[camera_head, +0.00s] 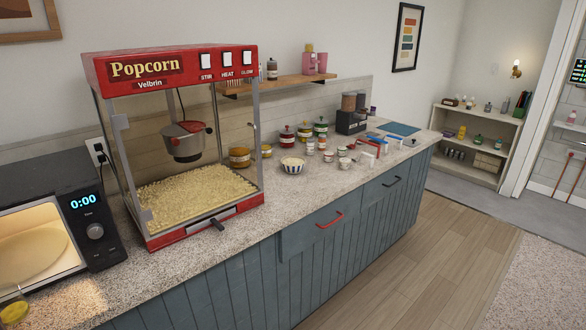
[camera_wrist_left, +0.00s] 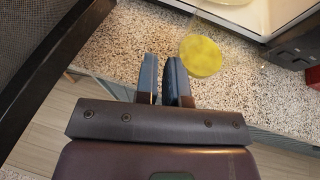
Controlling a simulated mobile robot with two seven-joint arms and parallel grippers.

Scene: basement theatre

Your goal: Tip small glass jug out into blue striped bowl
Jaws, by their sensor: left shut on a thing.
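The small glass jug (camera_head: 13,308) with yellow liquid is at the lower left corner of the head view, by the microwave's front, partly cut off. In the left wrist view the jug (camera_wrist_left: 201,56) shows just beyond and right of my fingertips. My left gripper (camera_wrist_left: 164,75) has its fingers close together, shut on the jug; the glass part between them is hard to make out. The blue striped bowl (camera_head: 293,166) stands upright on the counter right of the popcorn machine, with pale contents. My right gripper is in neither view.
An open microwave (camera_head: 60,240) and the red popcorn machine (camera_head: 180,150) stand between the jug and the bowl. Several jars (camera_head: 305,133) and small tubs (camera_head: 328,156) crowd behind and right of the bowl. The speckled counter (camera_head: 255,215) is clear along its front edge.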

